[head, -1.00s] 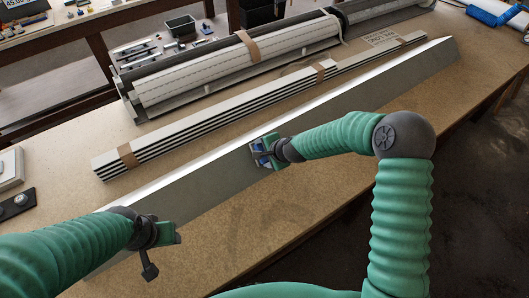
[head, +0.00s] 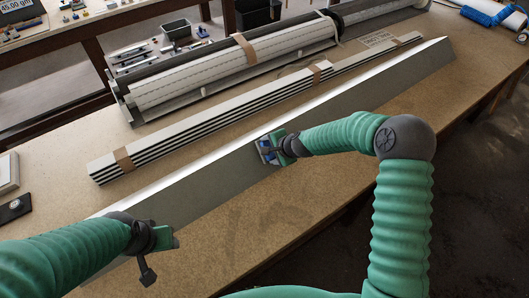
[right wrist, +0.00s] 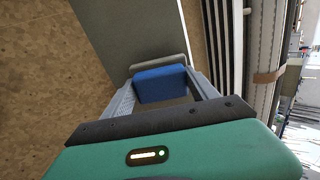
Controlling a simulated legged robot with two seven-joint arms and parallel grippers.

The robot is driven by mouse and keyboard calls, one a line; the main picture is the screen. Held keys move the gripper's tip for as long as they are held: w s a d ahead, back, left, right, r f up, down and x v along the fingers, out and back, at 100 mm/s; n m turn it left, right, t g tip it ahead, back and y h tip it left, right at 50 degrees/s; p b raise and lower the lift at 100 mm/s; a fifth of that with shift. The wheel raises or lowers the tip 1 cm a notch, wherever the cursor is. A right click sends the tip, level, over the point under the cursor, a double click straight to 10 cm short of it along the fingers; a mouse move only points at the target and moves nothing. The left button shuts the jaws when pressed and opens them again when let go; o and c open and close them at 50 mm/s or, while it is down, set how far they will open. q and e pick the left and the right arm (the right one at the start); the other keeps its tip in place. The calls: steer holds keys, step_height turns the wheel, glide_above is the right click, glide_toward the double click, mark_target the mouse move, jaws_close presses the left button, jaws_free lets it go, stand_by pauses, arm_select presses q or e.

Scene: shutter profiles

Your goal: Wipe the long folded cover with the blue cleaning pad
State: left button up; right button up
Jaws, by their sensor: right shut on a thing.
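The long folded cover (head: 340,110) is a grey metal profile with a bright upper edge, lying diagonally along the table. My right gripper (head: 268,150) is at the middle of its broad near face. It is shut on the blue cleaning pad (right wrist: 160,84), which shows between the two fingers in the right wrist view. The pad's far side is at the cover's surface; I cannot tell how firmly it touches. My left gripper (head: 172,240) is at the cover's near left end, and its fingers are mostly hidden, so its opening is unclear.
A strapped bundle of slats (head: 215,110) lies behind the cover. A roller shutter in a housing (head: 220,70) lies farther back. A small black device (head: 15,209) is at the left table edge. Bare table (head: 290,215) lies in front of the cover.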

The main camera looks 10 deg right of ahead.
steer(key=shift+f, duration=0.15)
steer(key=shift+s+a, duration=0.25)
steer(key=shift+a, duration=0.4)
steer(key=shift+s+a, duration=0.3)
steer(key=shift+a, duration=0.35)
steer(key=shift+s+a, duration=0.25)
steer(key=shift+a, duration=0.4)
steer(key=p+v, duration=0.1)
steer(key=v, duration=0.4)
steer(key=shift+s+d+r, duration=0.15)
steer(key=shift+s+r, duration=0.05)
steer(key=shift+r, duration=0.1)
steer(key=shift+w, duration=0.1)
